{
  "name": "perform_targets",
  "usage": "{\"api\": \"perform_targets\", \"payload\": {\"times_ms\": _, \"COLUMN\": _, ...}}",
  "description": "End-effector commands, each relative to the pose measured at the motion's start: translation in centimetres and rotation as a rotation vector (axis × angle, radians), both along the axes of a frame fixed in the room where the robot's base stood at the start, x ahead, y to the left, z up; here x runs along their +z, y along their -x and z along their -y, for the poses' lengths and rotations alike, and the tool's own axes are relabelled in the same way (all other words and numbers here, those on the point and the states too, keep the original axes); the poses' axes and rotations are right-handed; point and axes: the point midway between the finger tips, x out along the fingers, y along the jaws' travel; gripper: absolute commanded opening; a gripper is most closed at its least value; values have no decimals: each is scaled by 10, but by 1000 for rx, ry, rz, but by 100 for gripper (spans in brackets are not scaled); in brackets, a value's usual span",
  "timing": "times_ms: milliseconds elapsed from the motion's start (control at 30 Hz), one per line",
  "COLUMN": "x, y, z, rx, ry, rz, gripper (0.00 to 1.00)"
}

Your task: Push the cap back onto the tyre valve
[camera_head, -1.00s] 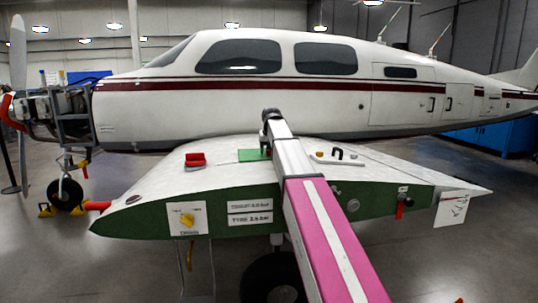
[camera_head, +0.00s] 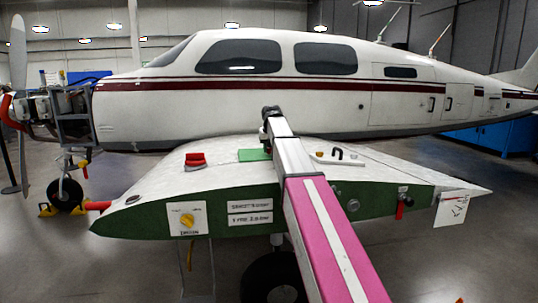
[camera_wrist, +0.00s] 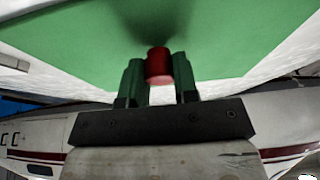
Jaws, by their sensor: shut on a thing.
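In the wrist view my gripper (camera_wrist: 158,72) has its two green fingers shut on a small red cylinder, which looks like the cap (camera_wrist: 158,62). The cap is over a green mat (camera_wrist: 235,45), with a dark shadow beyond it; I cannot tell whether it touches the mat. In the head view the mat (camera_head: 252,155) lies on the wing, and my arm hides the gripper and cap. A dark tyre (camera_head: 268,278) stands under the wing, partly behind my arm. I cannot make out the valve.
On the wing (camera_head: 150,187) are a red block (camera_head: 195,160) left of the mat and a pale tray (camera_head: 335,158) with a dark handle on the right. A yellow-knobbed dial (camera_head: 187,219) is on the green front edge. The aircraft fuselage (camera_head: 240,110) stands close behind.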

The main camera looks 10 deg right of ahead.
Motion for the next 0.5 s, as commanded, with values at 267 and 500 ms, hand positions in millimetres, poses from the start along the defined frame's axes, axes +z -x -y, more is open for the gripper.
{"api": "perform_targets", "payload": {"times_ms": 267, "x": 20, "y": 0, "z": 0, "rx": 0, "ry": 0, "rz": -1, "gripper": 0}}
{"api": "perform_targets", "payload": {"times_ms": 500, "x": 37, "y": 0, "z": 0, "rx": 0, "ry": 0, "rz": 0, "gripper": 0}}
